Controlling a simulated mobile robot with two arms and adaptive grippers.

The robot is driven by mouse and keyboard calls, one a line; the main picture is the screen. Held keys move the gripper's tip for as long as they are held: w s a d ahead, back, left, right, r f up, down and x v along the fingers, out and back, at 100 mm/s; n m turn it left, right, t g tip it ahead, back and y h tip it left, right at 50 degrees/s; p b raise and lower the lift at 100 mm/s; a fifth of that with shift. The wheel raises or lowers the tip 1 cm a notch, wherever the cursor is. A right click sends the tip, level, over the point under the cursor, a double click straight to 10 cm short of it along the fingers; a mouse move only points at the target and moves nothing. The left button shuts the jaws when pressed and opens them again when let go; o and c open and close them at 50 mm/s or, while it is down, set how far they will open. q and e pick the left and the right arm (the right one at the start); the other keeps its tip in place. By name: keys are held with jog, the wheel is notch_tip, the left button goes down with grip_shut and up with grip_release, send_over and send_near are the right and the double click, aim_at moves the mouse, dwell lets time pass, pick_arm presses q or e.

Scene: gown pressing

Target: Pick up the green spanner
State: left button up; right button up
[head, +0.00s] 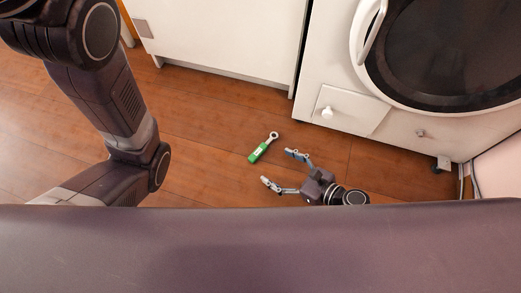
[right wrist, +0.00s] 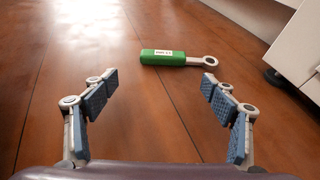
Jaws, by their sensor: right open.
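The green spanner (head: 259,152) lies flat on the wooden floor in the head view, with a green handle and a grey ring end pointing up and to the right. My right gripper (head: 278,167) is open and empty, just right of and below the spanner, with its fingers apart. In the right wrist view the spanner (right wrist: 172,57) lies crosswise ahead of the open fingers, its white label facing up and its ring end to the right. The fingers do not touch it. My left arm shows at the left of the head view, but its gripper is out of sight.
A white washing machine (head: 333,108) with a round dark door stands at the back right. A white cabinet (head: 220,40) stands beside it at the back. A pale pink surface (head: 499,165) is at the far right. The floor around the spanner is clear.

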aim_at(261, 154)
jog(key=x, duration=0.2)
jog(key=b+x, duration=0.2)
jog(key=x, duration=0.1)
jog(key=shift+w+a+r, duration=0.2)
jog(key=shift+w+r, duration=0.1)
jog(key=shift+w, duration=0.15)
jog(key=c, duration=1.4)
jog(key=shift+r, duration=0.15)
